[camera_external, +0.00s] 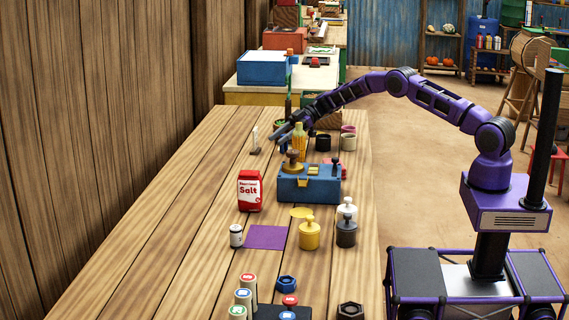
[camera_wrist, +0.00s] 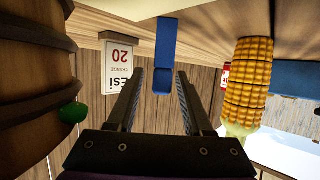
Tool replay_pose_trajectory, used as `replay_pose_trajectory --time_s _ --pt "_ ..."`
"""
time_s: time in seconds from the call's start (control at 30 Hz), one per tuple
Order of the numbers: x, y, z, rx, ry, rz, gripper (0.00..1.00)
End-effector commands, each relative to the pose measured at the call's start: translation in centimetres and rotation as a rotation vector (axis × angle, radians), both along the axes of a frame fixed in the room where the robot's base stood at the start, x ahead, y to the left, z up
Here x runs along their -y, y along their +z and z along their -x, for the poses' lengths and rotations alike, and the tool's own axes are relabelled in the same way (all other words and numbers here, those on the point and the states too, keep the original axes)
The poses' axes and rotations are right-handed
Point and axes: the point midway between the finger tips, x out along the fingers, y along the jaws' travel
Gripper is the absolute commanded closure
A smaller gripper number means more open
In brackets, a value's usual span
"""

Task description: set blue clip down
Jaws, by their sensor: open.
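In the wrist view, a blue upright bar that looks like the blue clip (camera_wrist: 165,60) stands in line with the gap between my fingertips. The wrist picture appears upside down, with the pale table surface along its top. My gripper (camera_wrist: 158,80) is open, its two dark fingers spread on either side of the bar's lower end in the picture. I cannot tell whether either finger touches it. In the external view, my gripper (camera_external: 279,133) is low over the far part of the table, and the clip cannot be made out there.
A corn cob (camera_wrist: 247,85) stands close on the right in the wrist view. A price card (camera_wrist: 119,66) is to the left. Outside, a blue balance box (camera_external: 309,185) and a salt packet (camera_external: 249,191) are nearer the camera; the table's left side is clear.

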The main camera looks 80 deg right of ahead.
Motion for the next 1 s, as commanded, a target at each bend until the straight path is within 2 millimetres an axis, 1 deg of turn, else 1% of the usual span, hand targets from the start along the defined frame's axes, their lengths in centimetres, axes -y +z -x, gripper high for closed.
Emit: replay_pose_trajectory --time_s 0.03,0.3,0.5,0.7,1.0 --pt "0.7 0.5 0.6 0.001 -0.003 0.001 0.49" --pt "4.5 2.7 4.4 0.002 -0.002 0.001 0.49" --pt "6.4 3.8 6.3 0.002 -0.001 0.000 0.49" --pt "7.0 4.1 7.0 -0.001 0.002 -0.001 0.49" --pt "7.0 4.2 7.0 0.000 0.001 0.000 0.49"
